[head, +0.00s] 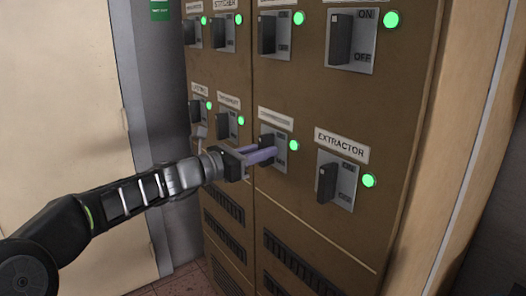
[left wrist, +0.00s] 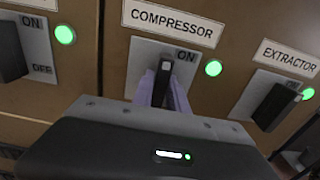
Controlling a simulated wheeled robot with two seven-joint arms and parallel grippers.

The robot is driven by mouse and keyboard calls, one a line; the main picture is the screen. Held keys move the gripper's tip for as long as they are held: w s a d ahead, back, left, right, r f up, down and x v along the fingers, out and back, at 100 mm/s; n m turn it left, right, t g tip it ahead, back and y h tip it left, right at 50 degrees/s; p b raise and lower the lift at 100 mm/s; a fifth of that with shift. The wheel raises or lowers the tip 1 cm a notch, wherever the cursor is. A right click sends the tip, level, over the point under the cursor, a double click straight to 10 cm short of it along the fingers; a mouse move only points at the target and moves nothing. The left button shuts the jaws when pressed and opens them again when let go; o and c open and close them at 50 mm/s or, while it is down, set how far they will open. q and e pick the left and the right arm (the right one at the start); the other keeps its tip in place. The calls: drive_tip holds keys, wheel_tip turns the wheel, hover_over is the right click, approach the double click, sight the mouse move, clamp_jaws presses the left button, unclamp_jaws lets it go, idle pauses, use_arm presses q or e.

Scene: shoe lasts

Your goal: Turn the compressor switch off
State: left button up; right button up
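The compressor switch (left wrist: 163,72) is a black lever on a grey plate marked ON, below the COMPRESSOR label (left wrist: 171,22). The lever's end points up toward ON, and the green lamp (left wrist: 213,68) beside it is lit. In the head view the switch plate (head: 280,140) is partly covered by my left gripper (head: 265,152). Its purple fingers reach to the lever, one on each side; they also show in the wrist view (left wrist: 164,92). I cannot tell whether they press on it. My right gripper is not in view.
The brown cabinet (head: 300,100) carries several similar switches with lit green lamps. The extractor switch (head: 326,182) is close on the right, and another switch (head: 224,125) is close on the left. Vent slots (head: 290,262) lie below. A grey post and pale door (head: 60,110) stand left.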

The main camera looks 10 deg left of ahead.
use_arm(q)
clamp_jaws()
idle(0.4)
drive_tip(key=m+b, duration=0.2)
drive_tip(key=b, duration=0.1)
drive_tip(key=m+b, duration=0.1)
drive_tip(key=shift+f+m, duration=0.25)
drive_tip(key=shift+m, duration=0.15)
drive_tip(key=m+b, duration=0.9)
drive_tip(key=m, duration=0.1)
drive_tip(key=shift+m, duration=0.4)
drive_tip(key=shift+r+m+b, duration=0.1)
drive_tip(key=shift+m+b, duration=1)
drive_tip(key=shift+m, duration=0.5)
drive_tip(key=shift+o, duration=2.4)
unclamp_jaws()
